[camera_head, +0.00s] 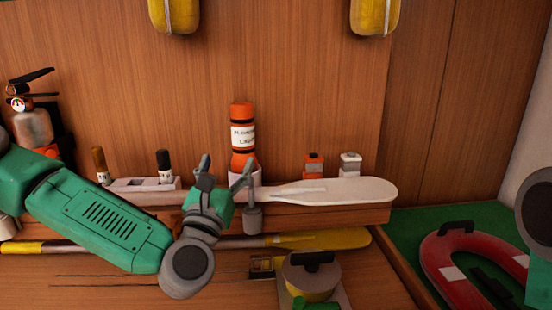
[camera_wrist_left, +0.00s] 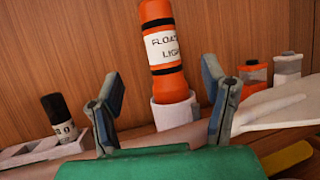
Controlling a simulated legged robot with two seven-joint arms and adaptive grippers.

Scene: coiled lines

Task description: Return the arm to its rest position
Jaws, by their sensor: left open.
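My left arm (camera_head: 95,215) is green and grey and comes in from the left in the head view. Its gripper (camera_head: 226,172) is open and empty, with its fingers pointing up in front of the shelf. The orange float light (camera_head: 242,135) stands upright in a white holder just behind the fingers. In the left wrist view, the open fingers (camera_wrist_left: 163,105) stand apart on either side of the float light's holder (camera_wrist_left: 175,112), nearer to the camera. A rounded grey and green part at the right edge of the head view may be my right arm; its gripper does not show.
A white paddle (camera_head: 340,191) lies along the wooden shelf (camera_head: 330,215). Two small bottles, orange (camera_head: 313,165) and white (camera_head: 350,164), stand behind it. A yellow paddle (camera_head: 320,239) lies below.

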